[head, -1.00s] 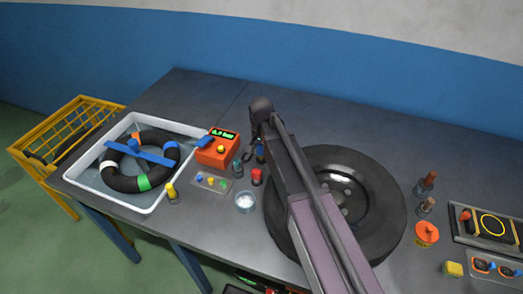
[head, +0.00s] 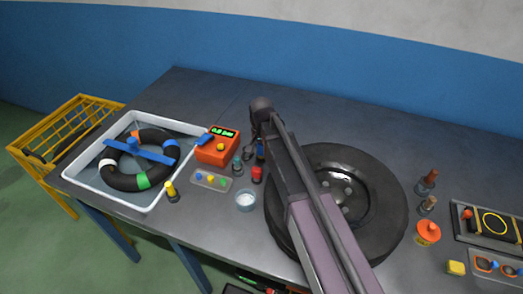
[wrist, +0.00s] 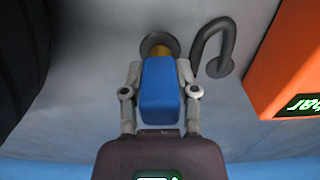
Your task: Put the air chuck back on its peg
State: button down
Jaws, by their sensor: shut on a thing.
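A blue block-shaped piece with a brass-coloured end, which looks like the air chuck (wrist: 160,85), is between the fingers of my gripper (wrist: 160,92) in the wrist view. The gripper is shut on it. Its brass end lies over a round dark grey disc (wrist: 174,44), perhaps the peg's base; I cannot tell whether they touch. A dark hook-shaped piece (wrist: 213,45) stands just to the right, apart from the blue piece. In the head view my arm mostly hides the gripper; a bit of blue (head: 260,150) shows beside it.
An orange gauge box (head: 217,147) stands close to the left of the gripper. A large tyre (head: 385,205) lies to the right. A white water tray (head: 90,180) with a tube is at left.

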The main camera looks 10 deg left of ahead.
jog(key=shift+f, duration=0.3)
dwell(0.4)
jog(key=shift+c, duration=1.5)
grip_release()
jog(key=shift+o, duration=1.2)
jog(key=shift+r, duration=0.1)
jog(key=shift+r+p, duration=3.3)
jog(key=shift+r, duration=0.15)
jog(key=shift+r, duration=0.1)
